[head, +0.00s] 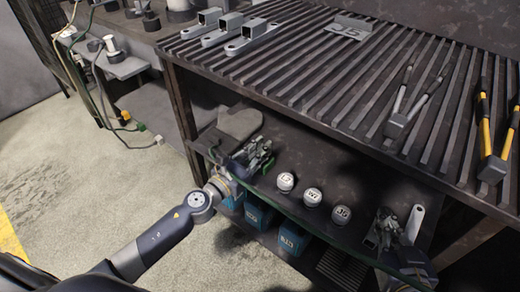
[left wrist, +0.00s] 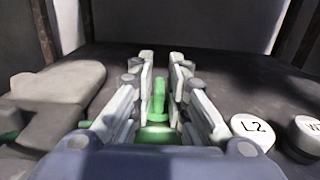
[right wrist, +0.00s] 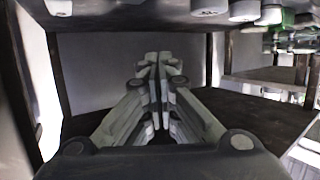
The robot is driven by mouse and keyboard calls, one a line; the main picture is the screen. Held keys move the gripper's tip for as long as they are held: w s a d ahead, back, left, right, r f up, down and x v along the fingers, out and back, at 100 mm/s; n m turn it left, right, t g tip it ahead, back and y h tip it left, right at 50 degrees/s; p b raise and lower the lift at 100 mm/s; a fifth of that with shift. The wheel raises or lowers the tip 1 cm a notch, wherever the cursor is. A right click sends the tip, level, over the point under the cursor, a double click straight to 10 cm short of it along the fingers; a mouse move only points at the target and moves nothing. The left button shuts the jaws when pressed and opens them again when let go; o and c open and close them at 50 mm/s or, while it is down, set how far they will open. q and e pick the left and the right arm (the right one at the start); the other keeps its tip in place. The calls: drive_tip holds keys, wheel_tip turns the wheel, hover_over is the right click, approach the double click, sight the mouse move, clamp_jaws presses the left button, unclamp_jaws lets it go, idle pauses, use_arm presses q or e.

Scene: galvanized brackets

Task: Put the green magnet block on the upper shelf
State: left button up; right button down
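The green magnet block (left wrist: 158,100) stands upright between the fingers of my left gripper (left wrist: 161,62) in the left wrist view, with narrow gaps seeming to show on both sides. The upper shelf (head: 300,75) is the dark ribbed surface above. My right gripper (head: 384,222) is at the right of the lower shelf. Its fingers (right wrist: 158,62) are together, with nothing seen between them.
Three round white-topped pieces (head: 313,196) stand on the lower shelf between my grippers. A grey slab (head: 240,123) lies by my left gripper. The upper shelf holds brackets (head: 240,38), a plate (head: 346,28), grey pliers (head: 399,122) and yellow-handled pliers (head: 492,168). Its middle is clear.

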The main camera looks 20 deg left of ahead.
idle(0.4)
